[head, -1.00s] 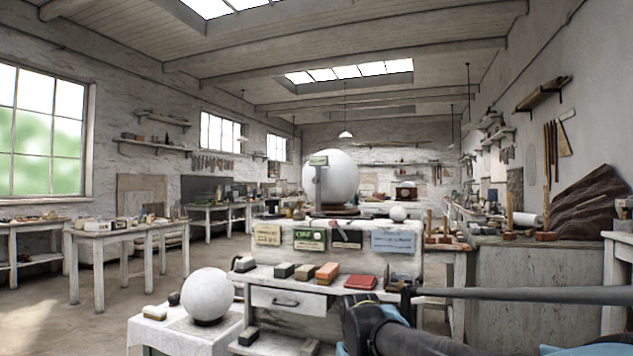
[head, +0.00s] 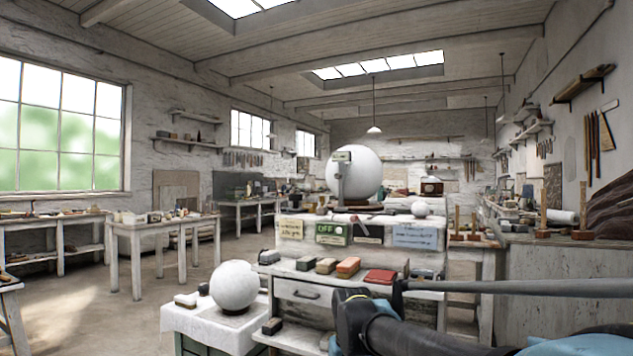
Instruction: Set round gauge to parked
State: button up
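I cannot make out for certain which thing is the round gauge. A large white sphere (head: 362,176) stands on the back bench, with a grey upright post (head: 340,183) in front of it that bears a small green-labelled head (head: 342,156). Below, a green sign reading OFF (head: 332,234) hangs on the bench front between a cream card (head: 291,228) and a pale blue card (head: 414,236). My arm enters from the lower right, with its dark end (head: 352,308) before the bench. The gripper fingers cannot be made out, and nothing held shows.
A smaller white sphere (head: 234,286) sits on a cloth-covered stand at the front left. Several blocks and a red book (head: 380,277) lie on the shelf above a drawer (head: 297,293). A worktable (head: 165,227) stands at left. The floor between is clear.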

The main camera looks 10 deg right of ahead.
aim_at(339, 157)
jog(key=u, duration=2.5)
jog(key=k, duration=0.8)
jog(key=z, duration=1.4)
jog(key=i, duration=0.5)
